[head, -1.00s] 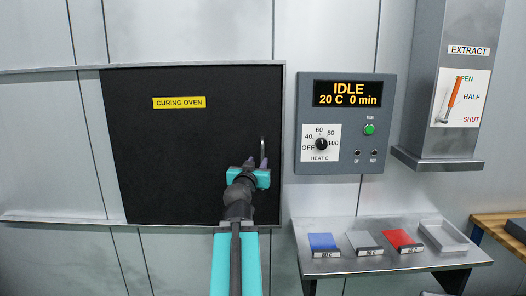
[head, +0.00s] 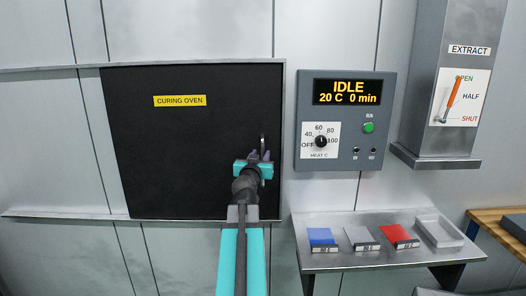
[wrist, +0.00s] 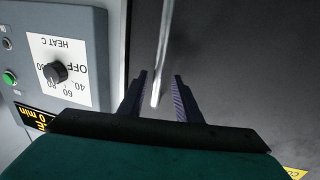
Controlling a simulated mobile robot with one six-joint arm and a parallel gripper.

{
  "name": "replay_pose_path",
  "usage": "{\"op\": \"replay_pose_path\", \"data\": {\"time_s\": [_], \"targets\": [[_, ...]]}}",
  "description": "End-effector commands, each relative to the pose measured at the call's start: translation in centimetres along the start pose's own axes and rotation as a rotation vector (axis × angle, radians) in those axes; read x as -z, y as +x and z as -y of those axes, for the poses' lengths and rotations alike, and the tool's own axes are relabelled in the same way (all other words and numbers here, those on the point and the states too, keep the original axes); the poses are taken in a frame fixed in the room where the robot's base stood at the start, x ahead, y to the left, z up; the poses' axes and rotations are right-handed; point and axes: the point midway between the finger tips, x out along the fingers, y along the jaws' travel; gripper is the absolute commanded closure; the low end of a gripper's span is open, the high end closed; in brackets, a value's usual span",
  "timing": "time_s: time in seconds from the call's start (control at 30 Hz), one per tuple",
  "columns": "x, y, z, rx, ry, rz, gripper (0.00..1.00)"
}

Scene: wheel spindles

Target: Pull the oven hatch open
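The oven hatch (head: 185,160) is a large black panel with a yellow CURING OVEN label, and it looks closed in the wall. Its upright metal handle (head: 263,141) is near the hatch's right edge. My gripper (head: 261,155) is at the handle's lower part, and my arm hides some of the hatch's lower right. In the wrist view, my gripper (wrist: 160,95) has its two dark fingers apart. The handle bar (wrist: 163,45) reaches down between them, closer to the left finger. I cannot tell whether it touches a finger.
The control panel (head: 339,165) reading IDLE, 20 C, is just right of the hatch. A metal shelf (head: 335,262) below it holds blue, grey and red samples and a tray (head: 440,232). The EXTRACT duct (head: 425,110) with an orange lever stands farther right.

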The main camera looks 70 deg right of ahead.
Motion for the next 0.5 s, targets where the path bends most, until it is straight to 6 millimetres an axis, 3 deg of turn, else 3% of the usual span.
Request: {"op": "replay_pose_path", "data": {"time_s": [0.2, 0.5], "targets": [[0.1, 1.9, 0.0, -0.001, 0.0, 0.001, 0.69], [0.0, 2.7, -0.1, -0.001, 0.0, 0.001, 0.69]]}}
